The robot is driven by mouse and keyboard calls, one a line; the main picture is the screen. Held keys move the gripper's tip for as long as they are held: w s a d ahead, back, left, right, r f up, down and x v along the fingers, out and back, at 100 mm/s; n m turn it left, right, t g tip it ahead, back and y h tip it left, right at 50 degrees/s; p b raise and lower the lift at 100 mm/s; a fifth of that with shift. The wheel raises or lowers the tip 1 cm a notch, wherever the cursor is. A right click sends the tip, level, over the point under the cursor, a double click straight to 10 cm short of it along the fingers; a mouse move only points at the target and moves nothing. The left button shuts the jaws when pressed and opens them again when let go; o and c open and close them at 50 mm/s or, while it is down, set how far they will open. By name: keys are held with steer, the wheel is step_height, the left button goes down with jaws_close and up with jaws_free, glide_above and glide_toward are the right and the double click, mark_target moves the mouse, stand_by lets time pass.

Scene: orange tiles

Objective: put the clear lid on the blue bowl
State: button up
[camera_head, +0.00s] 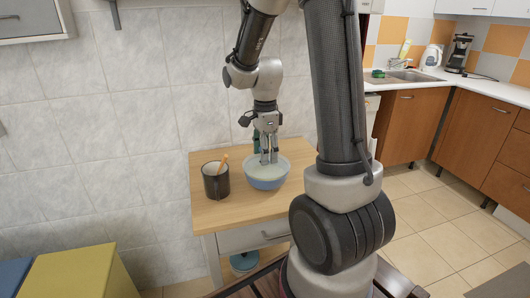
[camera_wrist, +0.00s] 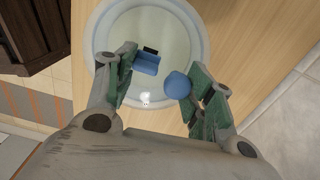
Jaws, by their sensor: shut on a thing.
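The blue bowl (camera_head: 266,183) stands upright on the small wooden table, right of a dark mug. My gripper (camera_head: 268,157) points straight down over the bowl's middle, its fingers close to the pale round top. In the wrist view my gripper (camera_wrist: 162,74) has its fingers on both sides of the middle of the clear lid (camera_wrist: 150,28), with blue parts at the fingertips. It is shut on the lid; the grip point is partly hidden. The lid lies roughly centred over the bowl. I cannot tell whether its edge touches the bowl's rim.
The wooden table (camera_head: 238,211) has bare room in front. A tiled wall is close behind. A kitchen counter (camera_head: 420,77) is far right. A yellow box (camera_head: 75,272) is at the lower left.

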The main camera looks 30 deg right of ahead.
steer(key=shift+f, duration=0.2)
steer(key=shift+f, duration=0.35)
steer(key=o, duration=1)
steer(key=shift+o, duration=0.2)
step_height(320, 180, up, 13)
steer(key=s+a+r+n+t, duration=0.2)
steer(key=s+n, duration=0.7)
steer(key=n, duration=0.1)
steer(key=s+a+r+n+t, duration=0.1)
steer(key=s+r+n+t, duration=0.1)
steer(key=s+n, duration=0.7)
steer(key=shift+a+n, duration=0.35)
steer(key=shift+n, duration=0.45)
